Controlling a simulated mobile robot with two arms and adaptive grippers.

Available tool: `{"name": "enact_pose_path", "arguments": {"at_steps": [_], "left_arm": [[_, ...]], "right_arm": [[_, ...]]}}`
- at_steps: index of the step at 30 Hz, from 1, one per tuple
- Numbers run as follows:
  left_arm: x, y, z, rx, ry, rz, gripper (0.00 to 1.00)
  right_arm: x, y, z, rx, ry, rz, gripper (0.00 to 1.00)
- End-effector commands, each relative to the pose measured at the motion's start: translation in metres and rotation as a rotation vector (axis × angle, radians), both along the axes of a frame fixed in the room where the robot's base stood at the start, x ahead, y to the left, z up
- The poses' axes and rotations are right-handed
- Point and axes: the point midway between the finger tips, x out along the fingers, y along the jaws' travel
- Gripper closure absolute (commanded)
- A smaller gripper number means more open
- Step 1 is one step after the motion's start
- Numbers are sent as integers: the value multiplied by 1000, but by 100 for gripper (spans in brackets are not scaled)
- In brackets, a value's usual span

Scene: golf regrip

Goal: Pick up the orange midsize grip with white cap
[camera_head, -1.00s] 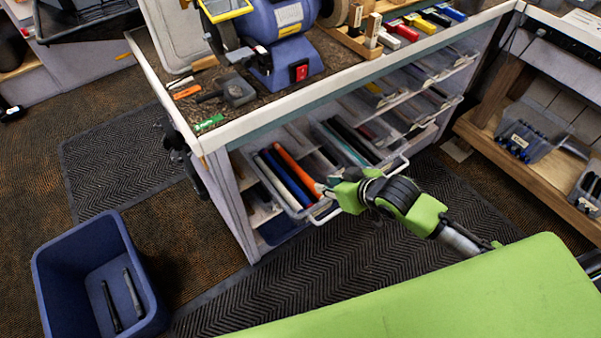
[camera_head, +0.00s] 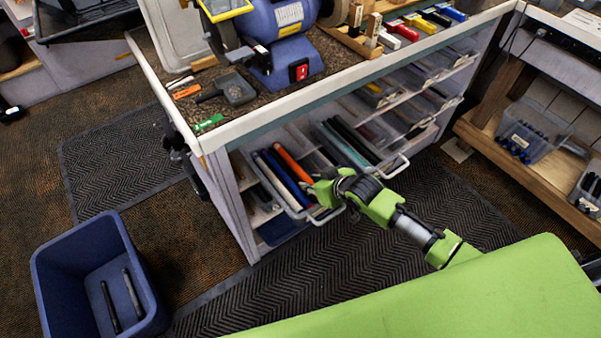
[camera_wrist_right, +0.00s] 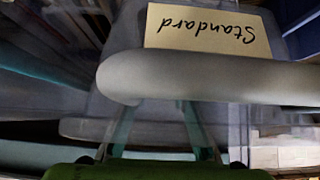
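The orange grip (camera_head: 291,162) lies in a clear bin in the open shelf unit, next to blue and dark grips. Its near end is close to my right gripper (camera_head: 313,189), and I cannot make out a white cap. My right gripper is at the front edge of that bin. In the right wrist view its two fingers (camera_wrist_right: 158,125) stand apart with nothing clearly between them, just below a pale rounded bar (camera_wrist_right: 205,78). The orange grip is not recognisable there. My left gripper is not in view.
A label reading "Standard" (camera_wrist_right: 207,32) shows upside down behind the bar. Bins with other grips (camera_head: 345,140) sit to the right. A blue waste bin (camera_head: 55,270) with two dark grips stands on the floor at left. The workbench edge (camera_head: 300,102) overhangs the shelves.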

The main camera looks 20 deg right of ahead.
Motion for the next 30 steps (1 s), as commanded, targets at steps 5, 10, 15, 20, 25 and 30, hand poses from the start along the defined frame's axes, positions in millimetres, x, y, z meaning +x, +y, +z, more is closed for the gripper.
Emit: {"name": "enact_pose_path", "arguments": {"at_steps": [5, 10, 15, 20, 25, 30], "left_arm": [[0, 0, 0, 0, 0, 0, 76], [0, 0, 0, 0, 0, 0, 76], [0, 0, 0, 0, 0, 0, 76], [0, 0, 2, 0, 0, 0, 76], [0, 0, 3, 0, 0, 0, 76], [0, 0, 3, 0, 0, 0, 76]], "right_arm": [[0, 0, 0, 0, 0, 0, 97], [0, 0, 1, 0, -1, 0, 100], [0, 0, 3, 1, -2, 0, 100], [1, 1, 23, 2, -4, 1, 100], [1, 0, 59, 1, -7, 1, 100], [1, 0, 87, 1, -4, 0, 100]]}}
